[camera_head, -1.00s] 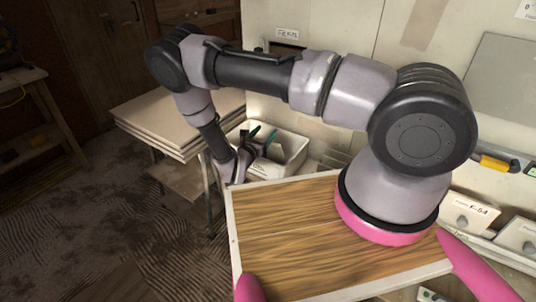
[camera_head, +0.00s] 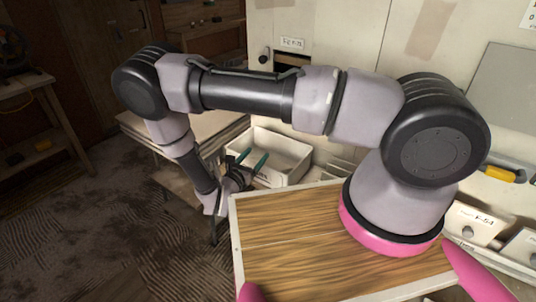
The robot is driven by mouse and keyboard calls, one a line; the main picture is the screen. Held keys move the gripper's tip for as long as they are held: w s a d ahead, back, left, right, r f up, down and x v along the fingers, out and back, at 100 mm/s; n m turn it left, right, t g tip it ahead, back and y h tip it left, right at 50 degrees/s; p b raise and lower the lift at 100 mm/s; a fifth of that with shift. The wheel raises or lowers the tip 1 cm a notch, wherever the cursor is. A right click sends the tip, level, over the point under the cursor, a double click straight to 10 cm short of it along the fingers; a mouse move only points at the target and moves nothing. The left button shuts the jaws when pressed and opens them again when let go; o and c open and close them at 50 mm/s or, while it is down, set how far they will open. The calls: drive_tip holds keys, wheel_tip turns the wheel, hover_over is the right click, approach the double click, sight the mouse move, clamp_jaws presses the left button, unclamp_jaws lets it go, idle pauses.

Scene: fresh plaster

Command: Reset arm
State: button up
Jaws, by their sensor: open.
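My arm rises from its pink-ringed base, reaches left across the picture and bends down at the elbow. My gripper (camera_head: 254,164) is at the arm's lower end, left of the middle, with its two green-tipped fingers apart. Nothing shows between the fingers. In the picture the fingers overlap the white bin (camera_head: 290,160) behind them; I cannot tell whether they touch it. Part of the gripper body is dark and small in this view.
The wooden board (camera_head: 290,235) with a pale rim lies below the arm base. A stack of pale panels (camera_head: 140,130) on a stand is behind the forearm. Patterned floor (camera_head: 90,230) is open at lower left.

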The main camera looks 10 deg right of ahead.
drive_tip(key=s+d+r+m+g, duration=0.1)
drive_tip(key=d+r+m+g, duration=0.4)
drive_tip(key=r, duration=0.3)
drive_tip(key=s+d+r+m+g+y, duration=0.1)
drive_tip(key=d+r+m+g, duration=0.25)
drive_tip(key=r+m, duration=0.4)
drive_tip(key=s+d+r+m+g, duration=0.1)
drive_tip(key=d+r+m+g, duration=0.2)
drive_tip(key=r+m+g, duration=0.45)
drive_tip(key=s+d+r+m+t+y, duration=0.1)
drive_tip(key=s+r+m+t+y, duration=0.3)
drive_tip(key=r, duration=0.9)
drive_tip(key=s+d+r+m+t+y, duration=0.2)
drive_tip(key=s+r+m+t+y, duration=0.3)
drive_tip(key=s+r+m+y, duration=0.3)
drive_tip(key=s+r, duration=0.3)
drive_tip(key=r, duration=0.2)
drive_tip(key=shift+s+d+r+m, duration=0.15)
drive_tip(key=shift+s+r+m, duration=0.15)
drive_tip(key=shift+r, duration=0.1)
drive_tip(key=shift+w, duration=0.1)
